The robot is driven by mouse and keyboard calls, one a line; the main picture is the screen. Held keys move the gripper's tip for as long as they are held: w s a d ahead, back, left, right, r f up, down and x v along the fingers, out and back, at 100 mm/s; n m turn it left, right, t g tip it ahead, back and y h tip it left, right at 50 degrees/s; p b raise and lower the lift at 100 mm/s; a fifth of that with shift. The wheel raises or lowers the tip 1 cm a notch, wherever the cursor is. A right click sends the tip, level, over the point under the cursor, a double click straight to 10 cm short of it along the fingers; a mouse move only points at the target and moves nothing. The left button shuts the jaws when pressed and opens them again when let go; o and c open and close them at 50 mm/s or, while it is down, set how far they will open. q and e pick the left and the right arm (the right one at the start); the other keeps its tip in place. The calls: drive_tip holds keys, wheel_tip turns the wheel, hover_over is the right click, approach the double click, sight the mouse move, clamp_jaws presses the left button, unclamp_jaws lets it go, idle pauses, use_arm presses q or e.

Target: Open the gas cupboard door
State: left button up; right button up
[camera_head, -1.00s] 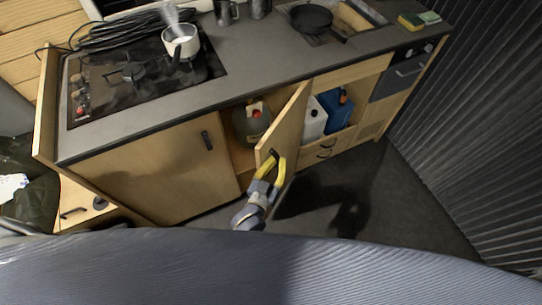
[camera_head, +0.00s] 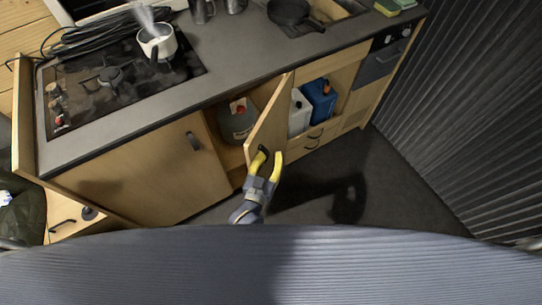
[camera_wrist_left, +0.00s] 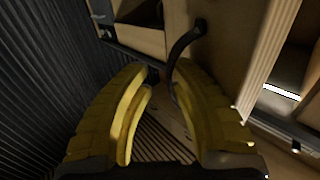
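The gas cupboard door (camera_head: 269,117) stands swung out from the counter front in the head view. Behind it, a grey gas bottle (camera_head: 238,122) with a red part on top shows in the open cupboard. The door's dark handle (camera_wrist_left: 181,50) shows in the left wrist view, its lower end between my yellow fingers and close to the right-hand one. My left gripper (camera_head: 267,158) is at the door's outer edge by the handle, its fingers spread apart. I cannot tell whether a finger touches the handle. My right gripper is not in view.
A closed cupboard front (camera_head: 150,178) lies left of the opening. White (camera_head: 299,112) and blue (camera_head: 321,100) canisters stand in an open bay to the right. A hob with a steaming pot (camera_head: 158,44) is on the counter. The dark floor (camera_head: 400,185) is clear; a ribbed wall (camera_head: 470,120) bounds the right.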

use_arm(q)
drive_tip(key=shift+f, duration=0.1)
drive_tip(key=v, duration=1.2)
drive_tip(key=shift+o, duration=0.4)
